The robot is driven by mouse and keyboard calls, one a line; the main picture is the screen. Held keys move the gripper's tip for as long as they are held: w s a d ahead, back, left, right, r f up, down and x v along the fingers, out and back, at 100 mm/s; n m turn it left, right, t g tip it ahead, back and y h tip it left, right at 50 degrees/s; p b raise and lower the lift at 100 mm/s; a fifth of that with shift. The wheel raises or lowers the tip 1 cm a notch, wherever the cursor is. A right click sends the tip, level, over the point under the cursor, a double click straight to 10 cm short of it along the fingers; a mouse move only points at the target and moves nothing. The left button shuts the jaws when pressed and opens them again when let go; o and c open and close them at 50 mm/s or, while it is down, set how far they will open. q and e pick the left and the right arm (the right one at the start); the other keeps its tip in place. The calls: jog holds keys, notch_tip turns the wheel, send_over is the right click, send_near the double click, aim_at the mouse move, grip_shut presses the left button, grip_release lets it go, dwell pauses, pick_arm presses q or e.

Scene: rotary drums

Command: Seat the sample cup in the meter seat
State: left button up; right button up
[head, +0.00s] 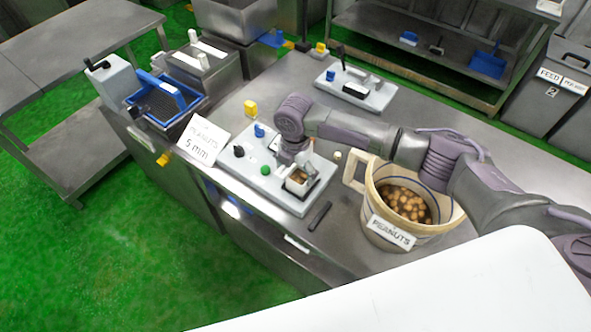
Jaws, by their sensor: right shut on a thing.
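The sample cup (297,181) is a small pale square cup with brown contents. It is at the right end of a light grey meter board (262,182) on the steel bench. My right gripper (301,166) is above the cup and shut on it, with the arm reaching in from the right. A dark patch shows beside the cup on the board; the cup and gripper hide most of the seat. I cannot tell whether the cup rests in the seat or is just above it. My left gripper is not in view.
A cream bucket (368,222) labelled peanuts stands right of the board. A dark bar (319,216) lies between them. A sign (203,141) reading "peanuts 5 mm" stands at the left. A second board (371,98) and a blue sieve tray (150,108) are farther back.

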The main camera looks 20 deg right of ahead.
jog(key=shift+f, duration=0.2)
jog(key=o, duration=1)
